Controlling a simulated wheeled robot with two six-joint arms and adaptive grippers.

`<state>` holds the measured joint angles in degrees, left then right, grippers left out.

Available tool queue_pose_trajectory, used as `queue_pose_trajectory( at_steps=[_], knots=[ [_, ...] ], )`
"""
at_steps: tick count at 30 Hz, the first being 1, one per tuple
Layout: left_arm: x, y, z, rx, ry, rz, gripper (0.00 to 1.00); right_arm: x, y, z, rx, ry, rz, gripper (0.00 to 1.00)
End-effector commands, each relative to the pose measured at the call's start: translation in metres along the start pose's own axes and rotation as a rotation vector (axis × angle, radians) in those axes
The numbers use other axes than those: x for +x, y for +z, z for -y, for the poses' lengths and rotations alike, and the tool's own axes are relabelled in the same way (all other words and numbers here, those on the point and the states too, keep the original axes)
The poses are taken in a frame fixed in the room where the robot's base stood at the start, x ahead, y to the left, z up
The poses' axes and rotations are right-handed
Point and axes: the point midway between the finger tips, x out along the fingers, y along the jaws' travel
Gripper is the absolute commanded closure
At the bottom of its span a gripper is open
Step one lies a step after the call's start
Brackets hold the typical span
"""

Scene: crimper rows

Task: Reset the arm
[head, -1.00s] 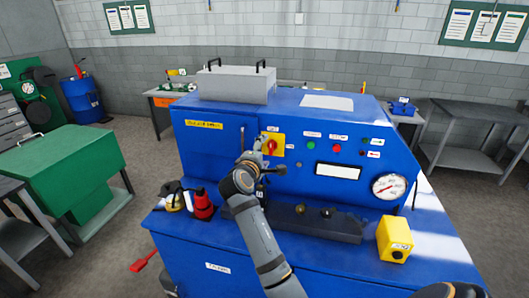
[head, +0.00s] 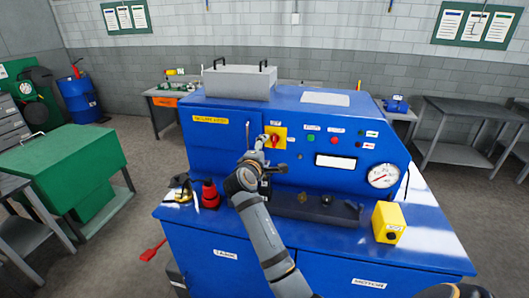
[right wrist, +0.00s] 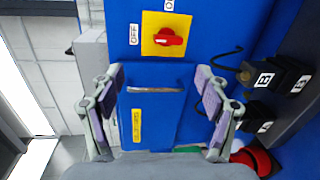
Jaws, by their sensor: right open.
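My right arm reaches up from the bottom of the head view. Its gripper (head: 260,144) is in front of the blue machine's panel, just left of the red rotary switch (head: 276,140) on its yellow plate. In the right wrist view the gripper (right wrist: 160,90) is open, its two padded fingers wide apart with nothing between them. The red switch knob (right wrist: 168,38) shows beyond the fingertips, apart from them, between the OFF and ON labels. My left gripper is out of view.
A gauge (head: 383,176) is at the right. A green cabinet (head: 65,155) stands left, a grey table (head: 465,115) right.

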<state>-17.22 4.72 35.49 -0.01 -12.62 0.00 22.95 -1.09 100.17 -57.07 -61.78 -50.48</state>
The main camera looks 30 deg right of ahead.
Motion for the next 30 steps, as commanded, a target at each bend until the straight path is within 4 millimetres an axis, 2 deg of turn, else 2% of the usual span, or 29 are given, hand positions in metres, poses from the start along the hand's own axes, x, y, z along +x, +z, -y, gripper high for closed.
queue_pose_trajectory(
  at_steps=[7, 20, 23, 26, 27, 30],
  knots=[
    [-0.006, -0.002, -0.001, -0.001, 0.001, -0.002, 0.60, 0.000, 0.000, -0.002, -0.001, 0.000, 0.001, 0.25],
    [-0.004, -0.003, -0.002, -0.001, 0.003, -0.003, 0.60, 0.000, 0.001, 0.003, 0.004, -0.006, -0.001, 0.25],
    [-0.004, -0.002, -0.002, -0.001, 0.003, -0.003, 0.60, -0.006, 0.009, 0.031, 0.061, -0.067, -0.013, 0.25],
    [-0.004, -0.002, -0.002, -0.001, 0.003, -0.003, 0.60, -0.027, 0.027, 0.095, 0.202, -0.219, -0.031, 0.25],
    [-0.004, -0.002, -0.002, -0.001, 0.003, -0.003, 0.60, -0.041, 0.037, 0.125, 0.274, -0.302, -0.034, 0.25],
    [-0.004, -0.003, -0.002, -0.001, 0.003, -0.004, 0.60, -0.083, 0.059, 0.187, 0.440, -0.503, -0.026, 0.25]
  ],
)
